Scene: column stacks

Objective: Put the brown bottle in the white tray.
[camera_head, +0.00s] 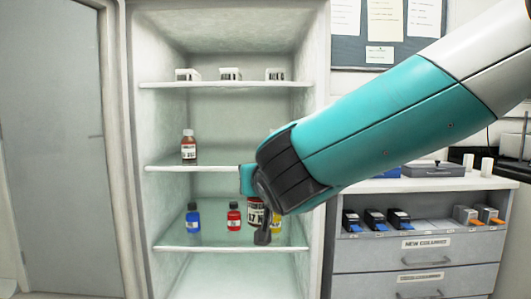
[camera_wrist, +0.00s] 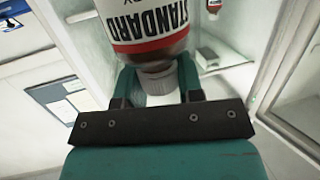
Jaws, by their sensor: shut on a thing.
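My gripper (camera_wrist: 157,76) is shut on a brown bottle (camera_wrist: 150,48), with a finger on either side near its white cap (camera_wrist: 158,82). The bottle's label is white with a dark red band and reads STANDARD. In the head view, part of this bottle (camera_head: 256,213) shows beside my gripper (camera_head: 262,215), in front of the fridge's lower shelf; the rest is hidden by my gripper. Another brown bottle (camera_head: 188,150) with a white label stands upright on the middle shelf at left. I cannot pick out a white tray with certainty in either view.
The open cabinet has white shelves (camera_head: 165,167). Blue (camera_head: 193,220) and red (camera_head: 234,217) bottles stand on the lower shelf, with a yellow one (camera_head: 276,224) partly hidden. Several small boxes (camera_head: 230,74) sit on the top shelf. A grey drawer unit (camera_head: 400,255) stands at right.

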